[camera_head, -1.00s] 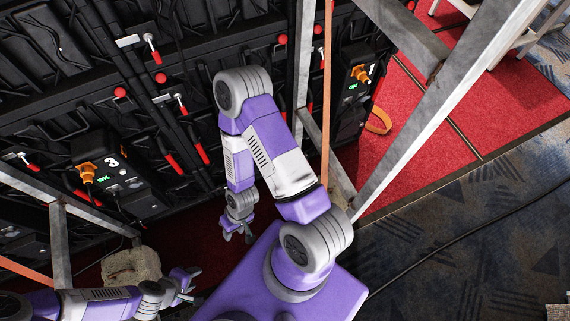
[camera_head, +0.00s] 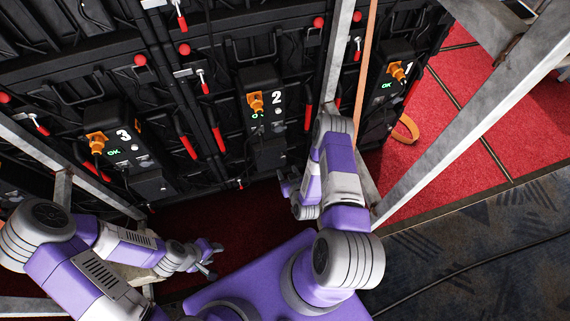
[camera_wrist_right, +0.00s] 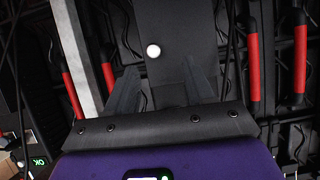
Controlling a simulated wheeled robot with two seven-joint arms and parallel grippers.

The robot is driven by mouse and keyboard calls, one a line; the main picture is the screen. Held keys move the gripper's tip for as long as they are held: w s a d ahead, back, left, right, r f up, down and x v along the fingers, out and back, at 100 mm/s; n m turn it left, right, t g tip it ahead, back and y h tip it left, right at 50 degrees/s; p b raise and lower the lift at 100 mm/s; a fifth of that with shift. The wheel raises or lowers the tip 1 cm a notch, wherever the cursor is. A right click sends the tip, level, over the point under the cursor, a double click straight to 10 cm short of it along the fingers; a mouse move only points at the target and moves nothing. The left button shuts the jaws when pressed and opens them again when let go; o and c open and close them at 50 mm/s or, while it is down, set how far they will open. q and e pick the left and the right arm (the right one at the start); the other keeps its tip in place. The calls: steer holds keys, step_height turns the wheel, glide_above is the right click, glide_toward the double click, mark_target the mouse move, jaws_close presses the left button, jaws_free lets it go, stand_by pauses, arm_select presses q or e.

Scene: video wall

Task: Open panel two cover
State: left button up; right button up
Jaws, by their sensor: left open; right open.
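The panel two unit (camera_head: 262,98) is a black box in the head view, with a white "2", an orange plug and a green OK light. A smaller plain black box (camera_head: 268,153) sits just below it. My right gripper (camera_head: 286,182) is just below that smaller box, partly hidden by my arm. In the right wrist view my right gripper (camera_wrist_right: 160,70) is open, its dark fingers either side of a dark plate (camera_wrist_right: 175,28) with a white round spot. Contact cannot be told. My left gripper (camera_head: 212,257) is open and empty, low and left of panel two.
Panel three (camera_head: 115,135) is to the left and panel one (camera_head: 388,85) to the right. A metal post (camera_head: 336,52) and orange strap (camera_head: 366,65) stand between panels two and one. Red-handled latches (camera_head: 215,138) line the wall.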

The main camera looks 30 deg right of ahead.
mark_target(283, 158)
steer(key=shift+t+h, duration=0.3)
steer(key=shift+t, duration=0.1)
steer(key=b+x, duration=0.1)
steer(key=x, duration=0.1)
steer(key=b+x, duration=0.1)
steer(key=x, duration=0.2)
steer(key=d+b+x, duration=0.1)
steer(key=x, duration=0.2)
steer(key=shift+s, duration=0.15)
jaws_close()
